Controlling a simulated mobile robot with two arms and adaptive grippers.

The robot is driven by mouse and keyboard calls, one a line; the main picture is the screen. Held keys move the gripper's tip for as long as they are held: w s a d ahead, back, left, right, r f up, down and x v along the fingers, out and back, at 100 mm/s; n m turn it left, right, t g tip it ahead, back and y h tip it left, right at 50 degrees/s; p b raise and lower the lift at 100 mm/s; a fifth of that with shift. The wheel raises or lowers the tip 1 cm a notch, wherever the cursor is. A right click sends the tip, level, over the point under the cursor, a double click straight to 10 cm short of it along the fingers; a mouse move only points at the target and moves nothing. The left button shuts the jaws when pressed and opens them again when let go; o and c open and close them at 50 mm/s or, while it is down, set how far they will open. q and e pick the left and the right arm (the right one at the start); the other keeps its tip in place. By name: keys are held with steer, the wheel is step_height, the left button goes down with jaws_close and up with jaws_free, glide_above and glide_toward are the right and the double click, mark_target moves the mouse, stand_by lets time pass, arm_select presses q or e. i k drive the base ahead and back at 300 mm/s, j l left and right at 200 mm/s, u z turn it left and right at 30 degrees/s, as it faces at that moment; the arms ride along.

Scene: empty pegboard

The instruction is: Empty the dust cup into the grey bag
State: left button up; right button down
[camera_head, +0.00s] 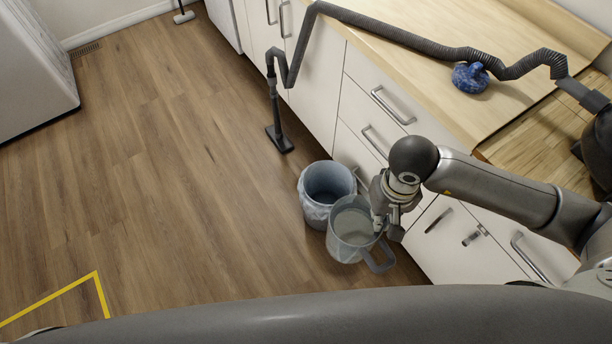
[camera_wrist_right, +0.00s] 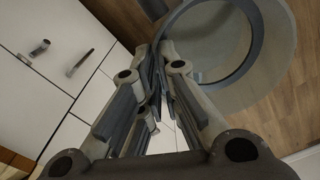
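The dust cup (camera_head: 346,244) is a clear, greyish cup with a grey handle, open at the top and roughly upright. It also shows in the right wrist view (camera_wrist_right: 262,88), beyond the fingers. My right gripper (camera_head: 382,222) is at the cup's right side; in the right wrist view its fingers (camera_wrist_right: 160,62) are close together at the dark rim and look shut on it. The grey bag (camera_head: 312,211) lines an open round bin on the floor, just behind and left of the cup. The cup overlaps part of the bin in the head view. My left gripper is out of view.
White drawers (camera_head: 372,130) with metal handles stand close behind the bin. The wooden counter (camera_head: 430,85) above carries a ribbed vacuum hose (camera_head: 420,45) and a blue cloth (camera_head: 470,78); a vacuum nozzle (camera_head: 279,140) rests on the floor.

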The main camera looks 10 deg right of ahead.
mark_target(324, 182)
steer(key=i+j, duration=0.2)
steer(key=j, duration=0.25)
steer(key=i+j+u, duration=0.15)
steer(key=j, duration=0.3)
steer(key=i+j, duration=0.2)
steer(key=j, duration=0.25)
steer(key=i+j+u, duration=0.15)
steer(key=j, duration=0.3)
steer(key=i+j, duration=0.3)
steer(key=i+j+u, duration=0.15)
steer(key=j, duration=0.4)
steer(key=i, duration=0.05)
